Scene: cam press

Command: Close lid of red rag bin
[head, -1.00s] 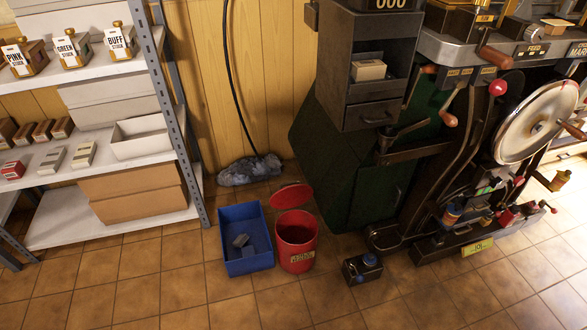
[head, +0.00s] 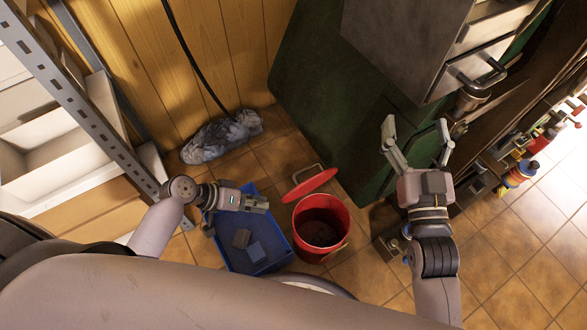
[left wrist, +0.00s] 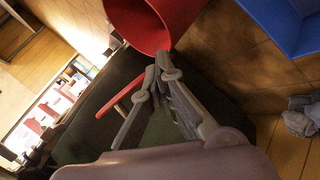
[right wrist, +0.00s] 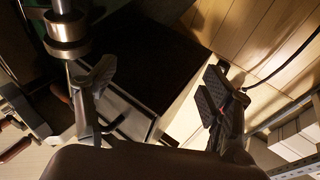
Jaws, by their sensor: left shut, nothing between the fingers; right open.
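The red rag bin (head: 321,240) stands on the tiled floor with its mouth open, and its inside shows dark. Its red lid (head: 310,185) is raised at the far side of the rim, with a metal handle or loop behind it. My left gripper (head: 264,204) is shut and empty, just left of the bin and over the blue crate. In the left wrist view the shut fingers (left wrist: 165,70) point toward the bin (left wrist: 157,22), and the lid (left wrist: 113,90) shows edge-on beyond them. My right gripper (head: 416,126) is open and empty, right of the bin by the machine.
The blue crate (head: 275,258) with grey blocks stands against the bin's left. A grey rag heap (head: 215,138) lies by the wall. The green machine cabinet (head: 320,80) rises behind the bin, and a shelf unit (head: 75,95) stands left.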

